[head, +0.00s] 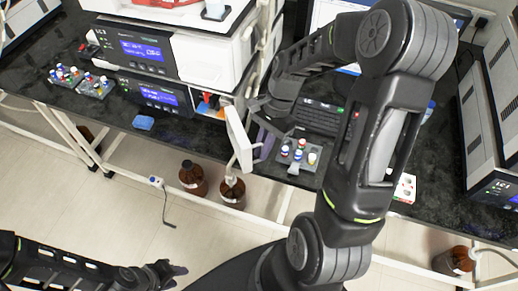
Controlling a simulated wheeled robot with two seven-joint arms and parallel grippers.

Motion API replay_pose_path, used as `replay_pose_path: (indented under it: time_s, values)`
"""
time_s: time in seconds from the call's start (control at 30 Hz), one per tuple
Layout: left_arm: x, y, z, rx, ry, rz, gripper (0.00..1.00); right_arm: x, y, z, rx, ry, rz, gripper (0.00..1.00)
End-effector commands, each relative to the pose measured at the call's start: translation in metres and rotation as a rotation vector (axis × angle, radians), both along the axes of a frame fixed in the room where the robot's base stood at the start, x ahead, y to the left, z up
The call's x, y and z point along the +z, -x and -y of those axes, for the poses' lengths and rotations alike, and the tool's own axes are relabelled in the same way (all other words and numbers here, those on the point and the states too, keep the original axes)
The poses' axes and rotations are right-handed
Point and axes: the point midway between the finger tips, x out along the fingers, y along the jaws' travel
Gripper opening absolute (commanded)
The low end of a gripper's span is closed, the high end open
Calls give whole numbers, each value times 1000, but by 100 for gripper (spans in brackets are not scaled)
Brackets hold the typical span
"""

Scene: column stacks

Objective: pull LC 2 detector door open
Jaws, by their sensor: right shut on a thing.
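The detector door (238,138) is a white panel standing out from the lower right front of the middle instrument stack (165,55). It is swung open. Coloured parts (208,103) show in the bay beside it. My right gripper (256,125) is shut on the door at its right side; its fingers are partly hidden by the door and my own arm. My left gripper (172,270) is low at the left, over the floor and far from the door; its finger gap is unclear. The stack's label is too small to read surely.
A vial rack (298,153) stands just right of the door, near the dark bench's front edge. Brown bottles (232,191) stand on the floor. A keyboard (318,117) lies behind my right arm.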

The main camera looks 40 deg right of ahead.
Motion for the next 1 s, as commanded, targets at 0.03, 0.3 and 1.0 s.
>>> replay_pose_path:
  time_s: [0.03, 0.3, 1.0]
  values:
    - [0, 0, 0, 0, 0, 0, 36, 0, 0, 2, -1, 3, 1, 0]
    - [0, 0, 0, 0, 0, 0, 36, 0, 0, 2, -3, 4, 2, 17]
    - [-7, -1, 0, -1, 2, 3, 36, 62, -7, 27, -2, 4, 4, 17]
